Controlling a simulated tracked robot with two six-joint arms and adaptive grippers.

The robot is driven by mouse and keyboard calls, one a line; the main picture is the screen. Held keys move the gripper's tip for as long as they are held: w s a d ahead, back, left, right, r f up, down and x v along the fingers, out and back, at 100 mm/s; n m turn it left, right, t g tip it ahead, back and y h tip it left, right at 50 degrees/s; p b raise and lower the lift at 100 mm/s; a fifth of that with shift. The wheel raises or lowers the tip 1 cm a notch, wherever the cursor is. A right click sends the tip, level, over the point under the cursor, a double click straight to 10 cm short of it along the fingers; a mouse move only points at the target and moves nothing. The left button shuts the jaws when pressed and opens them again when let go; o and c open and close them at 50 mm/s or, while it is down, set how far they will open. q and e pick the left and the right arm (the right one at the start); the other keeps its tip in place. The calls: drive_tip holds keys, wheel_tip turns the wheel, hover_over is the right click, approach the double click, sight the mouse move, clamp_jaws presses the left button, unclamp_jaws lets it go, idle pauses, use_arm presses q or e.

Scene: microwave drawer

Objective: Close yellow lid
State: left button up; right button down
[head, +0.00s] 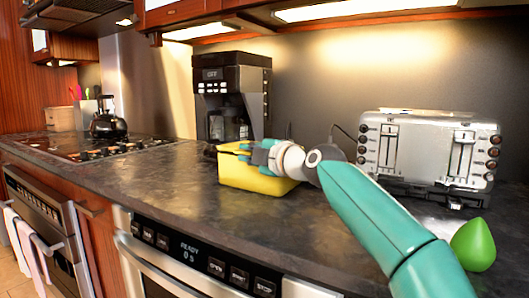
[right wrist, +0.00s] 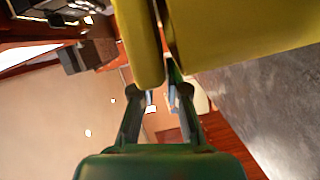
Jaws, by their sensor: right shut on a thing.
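A yellow box (head: 250,178) with a lid stands on the dark counter in front of the coffee maker. In the right wrist view the lid shows as a yellow slab (right wrist: 139,40) beside the larger yellow box body (right wrist: 240,30), with a dark gap between them, so it is not flush. My right gripper (head: 247,152) is at the top of the box and is shut on the lid; its two fingers (right wrist: 158,92) reach to the lid's edge. The exact contact is partly hidden. My left gripper is in neither view.
A black coffee maker (head: 232,85) stands behind the box. A silver toaster (head: 430,150) is at the right, near my right arm, with a green pointed thing (head: 473,245) in front. A kettle (head: 107,125) is on the stove. The counter (head: 160,185) left of the box is clear.

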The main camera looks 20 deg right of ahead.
drive_tip(key=shift+w+a+f, duration=0.1)
drive_tip(key=shift+a+f, duration=0.05)
drive_tip(key=shift+f, duration=0.3)
drive_tip(key=shift+w+a+f, duration=0.1)
drive_tip(key=shift+a+f, duration=0.05)
drive_tip(key=shift+f, duration=0.45)
drive_tip(key=c, duration=1.3)
unclamp_jaws()
drive_tip(key=shift+s+d+r, duration=0.1)
drive_tip(key=shift+s+r, duration=0.05)
drive_tip(key=shift+r, duration=0.05)
drive_tip(key=shift+s+d+r, duration=0.15)
drive_tip(key=shift+s+d, duration=0.1)
drive_tip(key=shift+s, duration=0.25)
drive_tip(key=v, duration=1)
drive_tip(key=shift+s+d, duration=0.15)
drive_tip(key=shift+s, duration=0.15)
